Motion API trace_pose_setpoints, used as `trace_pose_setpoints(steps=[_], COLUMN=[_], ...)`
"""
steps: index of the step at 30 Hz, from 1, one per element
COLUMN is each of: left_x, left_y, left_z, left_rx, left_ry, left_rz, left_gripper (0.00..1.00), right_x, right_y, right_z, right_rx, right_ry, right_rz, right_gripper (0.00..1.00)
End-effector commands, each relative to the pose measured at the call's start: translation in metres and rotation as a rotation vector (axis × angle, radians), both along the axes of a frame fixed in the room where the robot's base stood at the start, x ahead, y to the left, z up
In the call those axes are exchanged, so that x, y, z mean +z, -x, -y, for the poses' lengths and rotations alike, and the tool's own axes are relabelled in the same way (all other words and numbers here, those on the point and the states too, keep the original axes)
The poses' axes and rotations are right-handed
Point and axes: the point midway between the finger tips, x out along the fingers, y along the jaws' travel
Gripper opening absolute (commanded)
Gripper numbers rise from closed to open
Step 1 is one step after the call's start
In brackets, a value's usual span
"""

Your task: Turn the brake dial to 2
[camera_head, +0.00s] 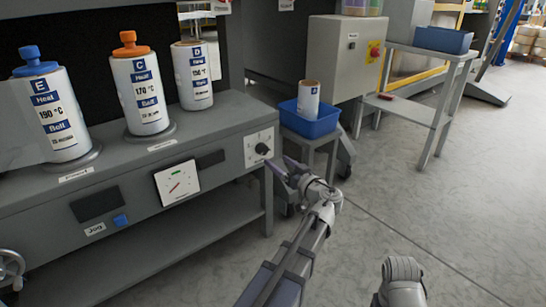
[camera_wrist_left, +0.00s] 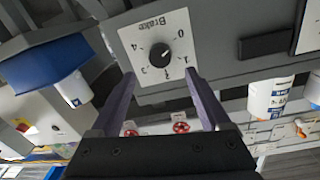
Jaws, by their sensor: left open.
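The brake dial (camera_head: 262,149) is a small black round knob on a white plate at the right end of the grey machine's front. In the left wrist view the dial (camera_wrist_left: 160,54) appears upside down, with "Brake" and numbers around it; I cannot tell its exact setting. My left gripper (camera_head: 279,166) is open and empty, close to the plate at its lower right. In the wrist view its two purple fingers (camera_wrist_left: 160,74) reach toward the plate, spread to either side below the knob, with no visible contact on it.
Labelled rolls E (camera_head: 57,115), C (camera_head: 140,92) and D (camera_head: 192,75) stand on the machine top. A white gauge (camera_head: 177,183) and blue jog button (camera_head: 120,220) are left of the dial. A blue bin (camera_head: 310,126) stands behind my left gripper. Open floor lies right.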

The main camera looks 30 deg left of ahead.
Motion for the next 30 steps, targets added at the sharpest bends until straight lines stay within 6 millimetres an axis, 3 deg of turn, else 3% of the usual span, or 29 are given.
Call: trace_pose_setpoints(steps=[15,28,30], left_x=[0.000,0.000,0.000], left_y=[-0.030,-0.033,-0.033], left_z=[-0.061,-0.069,-0.069], left_rx=[0.001,0.000,0.000], left_ry=[0.001,0.001,0.001], left_rz=[-0.002,-0.002,-0.002], left_gripper=[0.80,0.80,0.73], right_x=[0.000,0.000,0.000], right_y=[0.000,0.000,0.000], right_z=[0.000,0.000,0.000], right_rx=[0.000,0.000,0.000], right_ry=[0.000,0.000,0.000], right_rz=[0.000,0.000,0.000], right_gripper=[0.74,0.74,0.74])
